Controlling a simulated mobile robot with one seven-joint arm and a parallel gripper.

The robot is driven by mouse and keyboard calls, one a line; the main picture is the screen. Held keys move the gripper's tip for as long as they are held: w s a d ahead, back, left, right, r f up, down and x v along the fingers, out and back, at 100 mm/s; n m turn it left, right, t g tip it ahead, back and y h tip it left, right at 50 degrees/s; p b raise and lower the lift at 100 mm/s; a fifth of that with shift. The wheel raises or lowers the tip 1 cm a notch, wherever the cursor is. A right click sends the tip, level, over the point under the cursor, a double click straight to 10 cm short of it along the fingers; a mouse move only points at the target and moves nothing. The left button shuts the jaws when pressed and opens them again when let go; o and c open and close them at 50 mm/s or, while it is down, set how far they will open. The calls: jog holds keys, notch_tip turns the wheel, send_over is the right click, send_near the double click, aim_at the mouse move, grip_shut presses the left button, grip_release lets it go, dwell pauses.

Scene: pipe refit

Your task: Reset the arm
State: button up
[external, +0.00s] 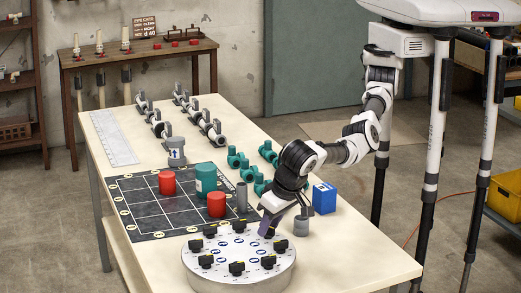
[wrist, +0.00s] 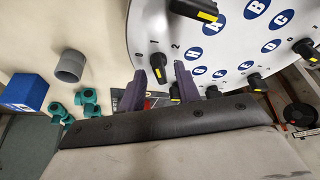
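My arm reaches from its mount at the upper right down over the front of the table. My gripper (external: 267,229) is low at the far right side of the round white dial plate (external: 222,272). In the wrist view its two purple fingers (wrist: 172,68) stand apart with a gap between them. I see nothing clearly held there. Black knobs with yellow marks stand around the plate, one of them (external: 237,268) at its front. In the wrist view a knob (wrist: 158,62) is beside the left finger; I cannot tell whether they touch.
A grey pipe piece (external: 301,225) and a blue box (external: 324,198) stand right of my gripper. Green fittings (external: 262,186) lie behind it. A black grid mat (external: 150,220) holds red and green cylinders. The table's front right corner is clear.

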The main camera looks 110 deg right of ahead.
dwell(0.3)
jog(key=p+v, duration=0.3)
jog(key=v, duration=1.1)
jog(key=b+x, duration=0.2)
jog(key=x, duration=1.2)
jog(key=shift+b, duration=0.35)
jog(key=shift+f+n, duration=0.1)
jog(key=shift+n, duration=0.2)
jog(key=n+b, duration=0.1)
jog(key=n, duration=0.1)
jog(key=n+t+y, duration=0.1)
jog(key=n, duration=0.1)
jog(key=shift+s+n+y+b, duration=0.15)
jog(key=shift+n+y+b, duration=0.15)
jog(key=shift+n+b, duration=0.1)
jog(key=n+b, duration=0.1)
jog(key=n, duration=0.1)
jog(key=n+y+b, duration=0.1)
jog(key=n, duration=0.1)
jog(key=n+t+y+b, duration=0.1)
jog(key=n+b, duration=0.1)
jog(key=shift+d, duration=0.25)
